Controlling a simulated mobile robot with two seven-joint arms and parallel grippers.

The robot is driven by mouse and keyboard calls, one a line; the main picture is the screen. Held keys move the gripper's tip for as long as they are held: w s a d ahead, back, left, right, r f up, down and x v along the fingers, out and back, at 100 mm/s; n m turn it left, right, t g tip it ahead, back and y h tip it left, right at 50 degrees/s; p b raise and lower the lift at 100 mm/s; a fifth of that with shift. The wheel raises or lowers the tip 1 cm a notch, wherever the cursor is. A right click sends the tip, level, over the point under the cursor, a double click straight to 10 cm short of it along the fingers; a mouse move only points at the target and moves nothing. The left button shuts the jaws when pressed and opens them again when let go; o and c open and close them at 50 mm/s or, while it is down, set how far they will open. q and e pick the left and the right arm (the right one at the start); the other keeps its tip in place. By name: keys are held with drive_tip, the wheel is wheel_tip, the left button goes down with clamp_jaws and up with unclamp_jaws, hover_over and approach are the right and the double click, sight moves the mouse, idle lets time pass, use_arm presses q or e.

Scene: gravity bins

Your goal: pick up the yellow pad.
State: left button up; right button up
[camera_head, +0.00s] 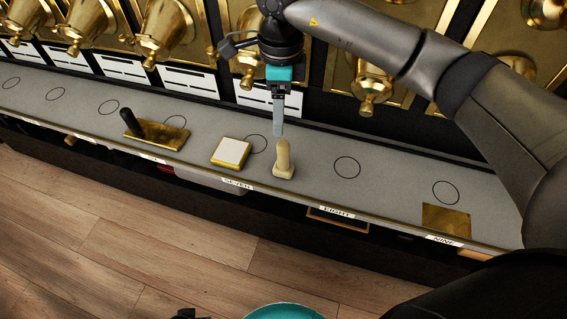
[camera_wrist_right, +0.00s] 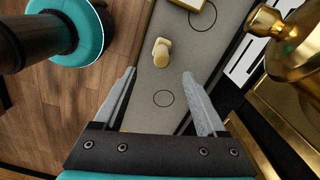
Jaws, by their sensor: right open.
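A square yellow pad with a white top (camera_head: 232,152) lies on the grey shelf, left of a cream peg-like piece (camera_head: 284,160). In the right wrist view, only a gold edge that looks like the pad's (camera_wrist_right: 188,3) shows at the top; most of it is out of frame. My right gripper (camera_head: 278,130) points down above the shelf, right of the pad and just behind the cream piece in the picture. In the right wrist view my right gripper (camera_wrist_right: 160,73) is open and empty, its fingers apart. My left gripper is not in view.
A gold plate with a black handle (camera_head: 158,135) lies left of the pad. A flat gold square (camera_head: 447,220) lies at the shelf's right. Brass bin spouts (camera_head: 165,30) hang along the back.

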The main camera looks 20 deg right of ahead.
sight(284, 156)
drive_tip(key=shift+w+d+f, duration=0.1)
drive_tip(key=shift+d+f, duration=0.1)
drive_tip(key=shift+d, duration=0.15)
wheel_tip(284, 156, down, 8)
drive_tip(key=b, duration=0.3)
drive_tip(key=shift+f, duration=0.25)
drive_tip(key=shift+d+f+b, duration=0.1)
drive_tip(key=shift+f+b, duration=1.1)
drive_tip(key=shift+f, duration=1.25)
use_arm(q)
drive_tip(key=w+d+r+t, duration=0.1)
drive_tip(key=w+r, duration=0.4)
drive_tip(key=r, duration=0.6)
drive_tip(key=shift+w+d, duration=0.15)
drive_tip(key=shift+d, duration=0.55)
use_arm(e)
drive_tip(key=shift+f, duration=0.65)
clamp_jaws()
drive_tip(key=shift+r, duration=0.1)
